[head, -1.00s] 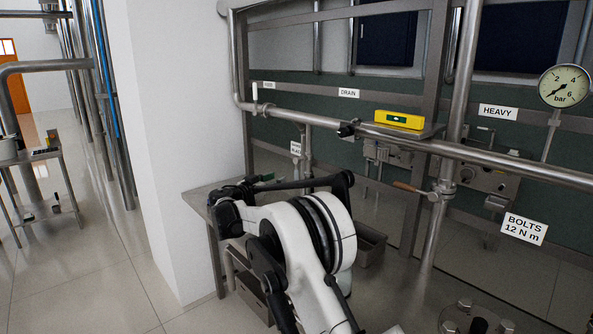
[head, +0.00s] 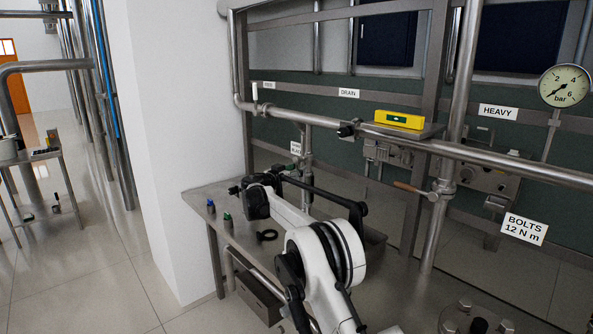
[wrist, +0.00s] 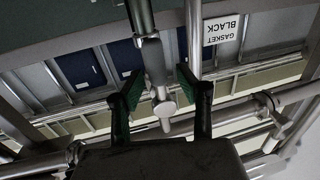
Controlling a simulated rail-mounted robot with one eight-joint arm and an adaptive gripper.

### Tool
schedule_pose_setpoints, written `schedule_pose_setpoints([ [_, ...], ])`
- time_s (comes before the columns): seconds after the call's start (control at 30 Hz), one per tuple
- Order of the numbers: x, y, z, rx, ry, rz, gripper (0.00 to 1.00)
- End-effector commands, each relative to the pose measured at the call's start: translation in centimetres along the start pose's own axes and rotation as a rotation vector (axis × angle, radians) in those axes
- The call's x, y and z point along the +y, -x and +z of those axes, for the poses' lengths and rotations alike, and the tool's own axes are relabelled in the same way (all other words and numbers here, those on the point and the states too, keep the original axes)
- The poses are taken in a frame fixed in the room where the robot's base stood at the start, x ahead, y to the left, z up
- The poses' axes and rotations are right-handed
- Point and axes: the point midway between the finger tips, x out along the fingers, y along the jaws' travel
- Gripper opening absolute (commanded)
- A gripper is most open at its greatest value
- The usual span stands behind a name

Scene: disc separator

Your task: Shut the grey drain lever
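The DRAIN label (head: 348,93) is on the rail in the head view. Below and left of it, a thin vertical pipe (head: 306,142) drops from the long horizontal pipe. My gripper is low in front of this pipe, partly hidden by my own arm. In the wrist view, which is upside down, my gripper (wrist: 158,75) is open with green-padded fingers apart. A grey metal fitting with a rounded knob (wrist: 164,108), possibly the drain lever, appears between the fingers. I cannot tell its depth or whether a finger touches it. I cannot make out the lever in the head view.
A yellow level (head: 399,119) lies on a shelf. The GASKET BLACK tag (wrist: 222,29) hangs nearby.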

Motion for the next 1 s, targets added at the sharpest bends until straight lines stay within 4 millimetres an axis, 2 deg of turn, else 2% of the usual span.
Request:
schedule_pose_setpoints([
  [0.17,0.0,0.0,0.0,0.000,0.000,0.000,0.33],
  [0.4,0.0,0.0,0.0,0.000,0.000,0.000,0.01],
  [0.43,0.0,0.0,0.0,0.000,0.000,0.000,0.00],
  [0.83,0.1,0.0,0.0,-0.001,0.003,0.001,0.00],
  [1.0,1.2,-0.6,-0.1,-0.007,0.031,0.010,0.00],
])
